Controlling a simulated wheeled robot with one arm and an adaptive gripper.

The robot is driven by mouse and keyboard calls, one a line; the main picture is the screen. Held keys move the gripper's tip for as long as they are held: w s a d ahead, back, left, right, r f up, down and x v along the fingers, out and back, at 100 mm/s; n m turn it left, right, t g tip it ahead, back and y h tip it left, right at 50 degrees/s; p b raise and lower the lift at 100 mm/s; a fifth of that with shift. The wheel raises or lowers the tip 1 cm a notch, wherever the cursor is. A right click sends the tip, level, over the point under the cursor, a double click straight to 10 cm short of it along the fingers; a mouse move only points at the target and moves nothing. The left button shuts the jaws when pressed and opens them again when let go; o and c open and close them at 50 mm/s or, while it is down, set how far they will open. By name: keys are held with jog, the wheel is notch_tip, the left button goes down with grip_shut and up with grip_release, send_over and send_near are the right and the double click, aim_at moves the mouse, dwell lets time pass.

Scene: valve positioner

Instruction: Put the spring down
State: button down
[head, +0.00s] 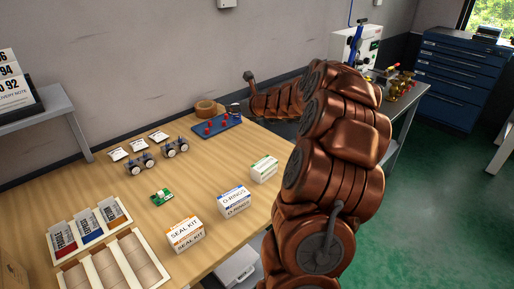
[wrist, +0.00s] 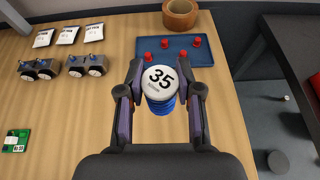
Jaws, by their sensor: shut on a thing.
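In the wrist view my gripper (wrist: 160,92) is shut on a spring (wrist: 162,106) with blue coils and a round white top marked 35. A dark finger presses on each side of it. The spring appears upright, seen from above. In the head view the tray (head: 228,121) is at the back of the bench, and my arm hides most of the gripper area.
A tape roll (wrist: 180,14) stands behind the tray. Dark metal blocks (wrist: 87,66) and white packets (wrist: 67,35) lie to its left. A green board (head: 162,197), a seal kit box (head: 186,235) and an O-rings box (head: 235,202) are nearer. Bare wood surrounds the tray's left side.

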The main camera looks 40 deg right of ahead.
jog(key=s+d+f+m+h, duration=0.1)
jog(key=s+d+f, duration=0.15)
jog(key=d, duration=0.45)
jog(key=shift+s+a+f+b, duration=0.15)
jog(key=shift+f+b, duration=0.2)
jog(key=shift+f, duration=1.15)
jog(key=shift+s+f+b, duration=0.2)
jog(key=shift+f+b, duration=0.2)
jog(key=shift+f, duration=1.05)
jog(key=shift+s+a+f+b, duration=0.15)
jog(key=shift+f+b, duration=0.2)
jog(key=shift+f, duration=1.15)
jog(key=shift+d+f, duration=0.1)
jog(key=shift+f, duration=0.1)
jog(key=c, duration=0.8)
grip_release()
jog(key=shift+o, duration=0.2)
jog(key=shift+r, duration=0.1)
